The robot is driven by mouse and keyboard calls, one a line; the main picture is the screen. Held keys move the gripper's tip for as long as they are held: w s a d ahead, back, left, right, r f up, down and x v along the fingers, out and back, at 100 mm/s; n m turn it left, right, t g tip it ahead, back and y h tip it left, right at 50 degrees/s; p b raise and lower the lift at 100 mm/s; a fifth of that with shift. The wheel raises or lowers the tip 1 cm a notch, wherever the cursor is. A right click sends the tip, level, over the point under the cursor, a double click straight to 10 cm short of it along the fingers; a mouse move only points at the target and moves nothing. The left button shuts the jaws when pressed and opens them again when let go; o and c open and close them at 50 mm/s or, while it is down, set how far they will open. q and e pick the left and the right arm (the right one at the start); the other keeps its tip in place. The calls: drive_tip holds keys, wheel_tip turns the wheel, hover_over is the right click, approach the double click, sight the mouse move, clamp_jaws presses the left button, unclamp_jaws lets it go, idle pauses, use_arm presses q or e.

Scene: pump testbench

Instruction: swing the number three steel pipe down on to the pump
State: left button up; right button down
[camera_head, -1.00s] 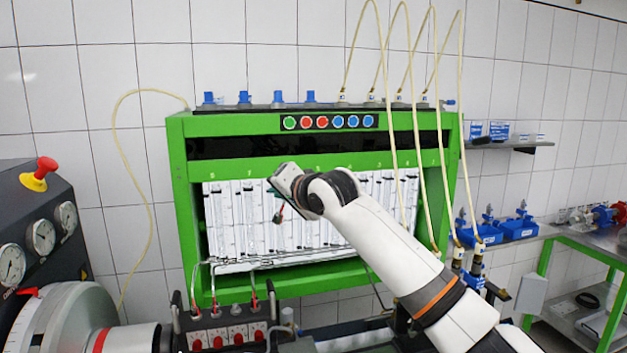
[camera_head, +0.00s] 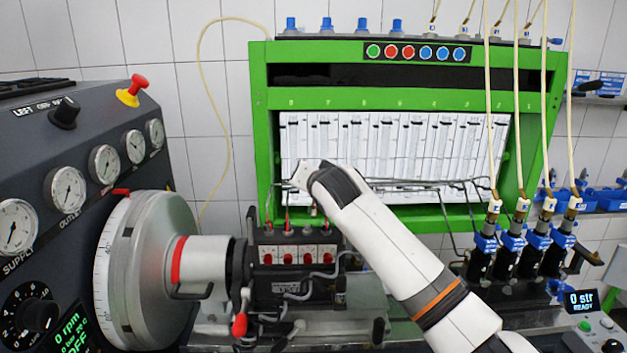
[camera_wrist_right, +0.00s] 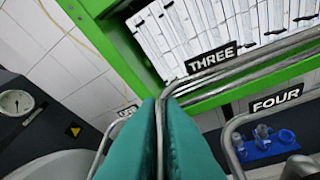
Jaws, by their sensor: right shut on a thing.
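The steel pipe labelled THREE (camera_wrist_right: 172,88) runs between the teal fingers of my right gripper (camera_wrist_right: 160,115) in the right wrist view. The fingers are shut on it, just below its bend. Its label (camera_wrist_right: 211,60) sits on the upper stretch. In the head view my right gripper (camera_head: 313,207) is over the pump (camera_head: 290,268), a dark block with a row of red-marked fittings. The wrist hides much of the pipe there. I cannot tell whether its lower end touches the pump. My left gripper is not in view.
Pipe FOUR (camera_wrist_right: 276,100) is close on the right in the wrist view. The green cabinet (camera_head: 258,100) with glass tubes stands behind. A gauge panel (camera_head: 95,130) and a large round drum (camera_head: 150,260) are at left. Several hoses hang to injectors (camera_head: 510,245) at right.

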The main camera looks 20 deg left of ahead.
drive_tip(key=shift+d, duration=0.1)
drive_tip(key=c, duration=1.6)
unclamp_jaws()
drive_tip(key=shift+w+d, duration=0.1)
drive_tip(key=shift+o, duration=0.2)
drive_tip(key=shift+s+r, duration=0.1)
drive_tip(key=shift+s, duration=0.2)
drive_tip(key=b+v, duration=0.4)
drive_tip(key=v, duration=0.7)
drive_tip(key=shift+s+d, duration=0.15)
drive_tip(key=shift+d, duration=0.05)
